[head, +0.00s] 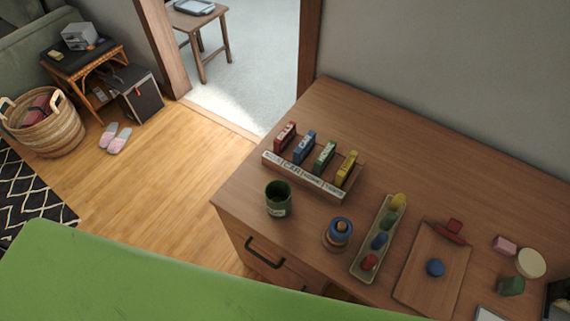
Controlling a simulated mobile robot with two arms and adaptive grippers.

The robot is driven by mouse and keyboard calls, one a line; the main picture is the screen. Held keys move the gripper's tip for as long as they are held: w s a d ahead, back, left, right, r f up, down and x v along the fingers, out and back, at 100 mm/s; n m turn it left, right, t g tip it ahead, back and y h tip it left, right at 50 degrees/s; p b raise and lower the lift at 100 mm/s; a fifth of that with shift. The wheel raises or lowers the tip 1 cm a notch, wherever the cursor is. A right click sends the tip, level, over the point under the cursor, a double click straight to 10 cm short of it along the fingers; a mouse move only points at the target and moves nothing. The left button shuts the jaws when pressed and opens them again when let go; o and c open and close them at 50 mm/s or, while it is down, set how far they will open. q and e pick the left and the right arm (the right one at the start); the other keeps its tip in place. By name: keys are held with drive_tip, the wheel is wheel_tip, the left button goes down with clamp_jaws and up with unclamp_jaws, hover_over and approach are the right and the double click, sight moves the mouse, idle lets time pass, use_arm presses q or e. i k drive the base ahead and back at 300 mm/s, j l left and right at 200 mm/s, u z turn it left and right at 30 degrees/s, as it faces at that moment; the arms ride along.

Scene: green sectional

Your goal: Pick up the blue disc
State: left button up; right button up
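Two round blue things are on the wooden dresser top (285,133). A small blue round piece (435,268) lies on a wooden board (412,286) at the right; it is too small to tell whether it is flat like a disc. A blue ring (341,236) sits around a wooden peg (341,227) on a round base, left of the long tray. I cannot tell which of the two is the blue disc. Neither of my grippers is in view.
A rack (309,183) with coloured blocks and a green mug (278,199) stand left. A red piece (452,231) touches the board's far end. A green surface (130,276) fills the lower left.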

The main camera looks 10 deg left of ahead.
sight(435, 267)
drive_tip(key=z, duration=1.4)
drive_tip(key=l+u, duration=0.25)
drive_tip(key=u, duration=0.2)
drive_tip(key=l+u, duration=0.2)
drive_tip(key=u, duration=0.3)
drive_tip(key=k+l+u, duration=0.1)
drive_tip(key=u, duration=0.35)
drive_tip(key=l, duration=0.1)
